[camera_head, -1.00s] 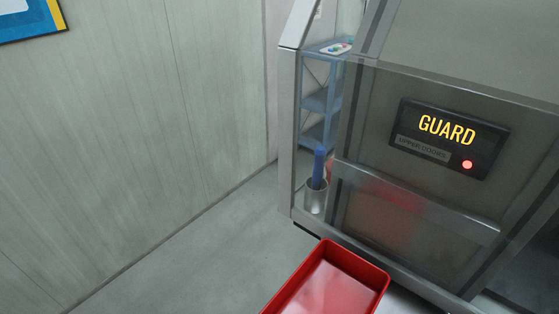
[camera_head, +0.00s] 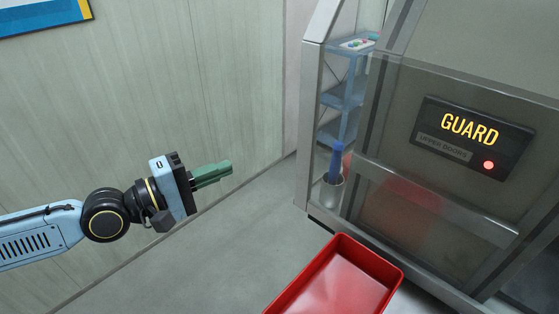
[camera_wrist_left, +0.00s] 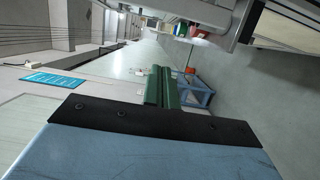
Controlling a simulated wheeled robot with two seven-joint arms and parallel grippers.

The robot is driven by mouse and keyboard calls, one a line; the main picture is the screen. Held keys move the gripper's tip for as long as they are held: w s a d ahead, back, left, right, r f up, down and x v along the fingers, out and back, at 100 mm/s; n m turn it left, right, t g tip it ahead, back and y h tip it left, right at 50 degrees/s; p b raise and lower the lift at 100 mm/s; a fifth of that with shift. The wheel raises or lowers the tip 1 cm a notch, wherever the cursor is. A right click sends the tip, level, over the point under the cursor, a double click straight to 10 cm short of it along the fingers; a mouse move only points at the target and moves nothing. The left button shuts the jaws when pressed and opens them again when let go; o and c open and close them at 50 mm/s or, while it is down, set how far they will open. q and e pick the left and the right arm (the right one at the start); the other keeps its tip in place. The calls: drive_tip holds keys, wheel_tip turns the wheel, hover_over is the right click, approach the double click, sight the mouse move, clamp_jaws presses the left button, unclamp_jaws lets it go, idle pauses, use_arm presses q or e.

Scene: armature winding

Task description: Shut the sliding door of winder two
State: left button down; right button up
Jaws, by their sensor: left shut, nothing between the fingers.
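The winder (camera_head: 460,80) stands at the right in the head view, with a metal frame and a lit "GUARD" sign (camera_head: 470,128) with a red lamp. A see-through sliding door panel (camera_head: 400,175) with a horizontal rail (camera_head: 440,205) covers part of its front. At the lower right a dark gap shows beside the panel. I cannot read a winder number. My left gripper (camera_head: 228,169) is shut and empty, in the air left of the machine and clearly apart from it. Its green fingers also show in the left wrist view (camera_wrist_left: 162,88). My right gripper is not in view.
A red tray (camera_head: 335,280) is in front of the machine. A cup with a blue-handled tool (camera_head: 334,170) and a blue shelf rack (camera_head: 345,95) show through the machine's left end. A panelled wall (camera_head: 130,110) is at the left. Grey floor lies between.

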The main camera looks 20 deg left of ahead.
use_arm(q)
drive_tip(key=w+d+p, duration=0.4)
drive_tip(key=w+d, duration=0.3)
drive_tip(key=d, duration=0.2)
drive_tip(key=shift+d, duration=0.25)
idle(0.4)
drive_tip(key=shift+s, duration=0.1)
drive_tip(key=shift+d, duration=0.1)
